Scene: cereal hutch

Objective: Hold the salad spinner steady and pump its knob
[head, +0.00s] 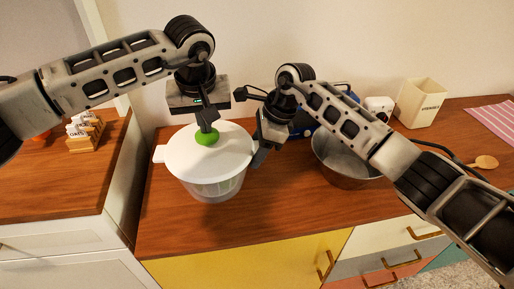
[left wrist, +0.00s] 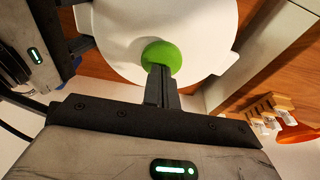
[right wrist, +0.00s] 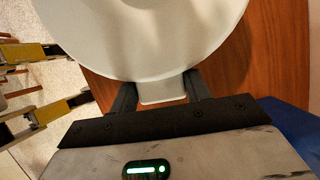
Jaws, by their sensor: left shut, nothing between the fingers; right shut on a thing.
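The salad spinner (head: 217,174) stands upright on the wooden counter, with a white lid (head: 232,148) and a clear bowl below it. Its green knob (head: 207,137) sits on the middle of the lid. My left gripper (head: 206,124) is shut and empty, pointing down with its fingertips at the top of the knob; the left wrist view shows them against the knob (left wrist: 161,57). My right gripper (head: 259,155) is at the spinner's right side. In the right wrist view its fingers are on either side of the white side handle (right wrist: 163,91), shut on it.
A metal bowl (head: 345,165) stands right of the spinner, behind my right arm. A blue object (head: 303,122) is behind my right gripper. A cream utensil box (head: 420,102), a wooden spoon (head: 484,162) and a striped cloth (head: 495,116) lie further right. A spice rack (head: 84,133) is at left.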

